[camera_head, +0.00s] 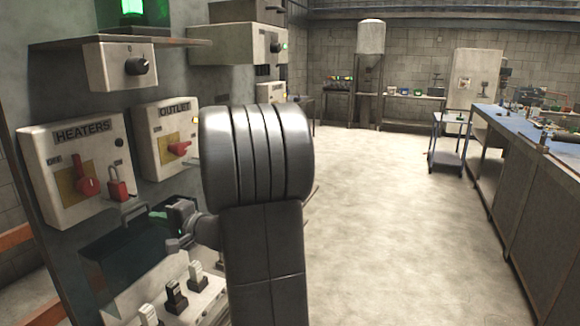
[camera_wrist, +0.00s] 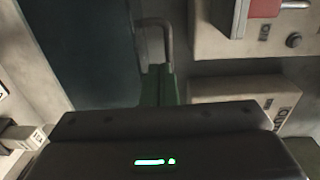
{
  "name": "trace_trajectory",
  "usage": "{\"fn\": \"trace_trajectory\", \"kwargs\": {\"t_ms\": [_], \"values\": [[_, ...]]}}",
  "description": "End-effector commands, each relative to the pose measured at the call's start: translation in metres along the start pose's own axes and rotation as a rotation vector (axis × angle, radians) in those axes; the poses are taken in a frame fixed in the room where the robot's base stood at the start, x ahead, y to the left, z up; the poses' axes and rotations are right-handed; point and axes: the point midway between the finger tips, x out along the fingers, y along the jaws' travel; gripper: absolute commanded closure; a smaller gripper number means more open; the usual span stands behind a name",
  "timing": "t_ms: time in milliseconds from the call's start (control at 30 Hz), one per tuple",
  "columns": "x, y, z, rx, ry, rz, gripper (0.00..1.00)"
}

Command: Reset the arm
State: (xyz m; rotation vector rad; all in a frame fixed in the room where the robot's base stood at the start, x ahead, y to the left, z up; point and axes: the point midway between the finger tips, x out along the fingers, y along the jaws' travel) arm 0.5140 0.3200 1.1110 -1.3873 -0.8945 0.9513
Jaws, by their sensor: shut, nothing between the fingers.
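My gripper (camera_head: 176,241) is small in the head view, left of my large dark arm links, in front of the control panel. It looks shut, with nothing seen between the fingers, and hangs above a row of switches. My arm hides part of the panel behind it.
The panel carries a HEATERS box (camera_head: 86,210) with a red lever and red padlock (camera_head: 118,190), an OUTLET box (camera_head: 150,150), and several switches (camera_head: 176,296) below. A shelf (camera_head: 120,42) juts out above. Open floor (camera_head: 375,200) lies right, before a long workbench (camera_head: 530,125) and a cart (camera_head: 450,127).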

Motion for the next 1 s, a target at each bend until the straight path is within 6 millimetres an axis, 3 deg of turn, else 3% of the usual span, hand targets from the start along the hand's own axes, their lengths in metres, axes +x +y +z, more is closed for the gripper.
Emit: {"fn": "trace_trajectory", "kwargs": {"t_ms": [100, 500, 900, 1000], "values": [[-0.012, 0.011, -0.001, -0.001, 0.006, -0.054, 1.00], [-0.088, 0.010, -0.001, -0.005, 0.007, -0.060, 1.00], [-0.152, 0.014, -0.001, -0.004, 0.007, -0.059, 1.00], [-0.145, 0.007, -0.001, 0.054, -0.004, -0.046, 1.00]]}}
